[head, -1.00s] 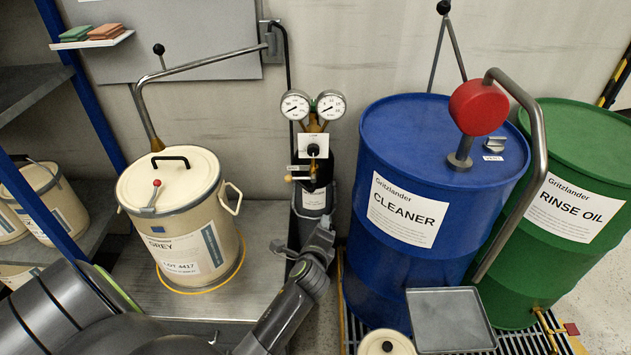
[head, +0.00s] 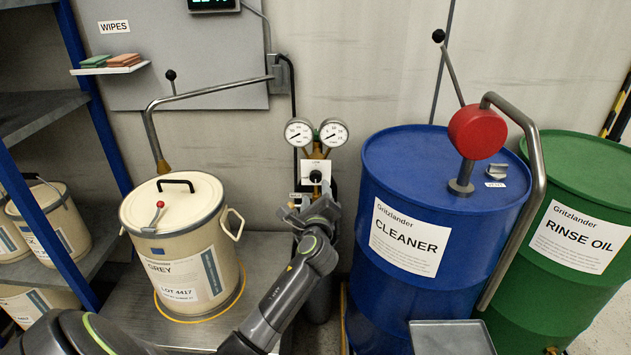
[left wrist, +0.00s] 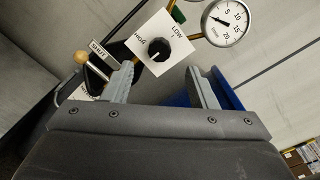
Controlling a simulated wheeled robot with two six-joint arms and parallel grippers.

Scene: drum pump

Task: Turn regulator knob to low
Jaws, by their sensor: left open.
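The regulator knob (head: 315,176) is small, round and black, on a white plate below two gauges in the head view. In the left wrist view the knob (left wrist: 158,49) sits on its plate (left wrist: 176,40) marked LOW and HIGH, with a light pointer line on its face. My left gripper (head: 312,205) is just below the knob in the head view. In the left wrist view my left gripper (left wrist: 160,82) is open and empty, its fingers on either side of the knob's line and apart from it. My right gripper is not in view.
A gauge (left wrist: 225,22) and a wooden-knobbed valve labelled SHUT (left wrist: 83,57) are close to the regulator plate. The cream GREY pail (head: 170,240) stands left, the blue CLEANER drum (head: 395,285) right. A bent steel pipe (head: 215,90) runs above the pail.

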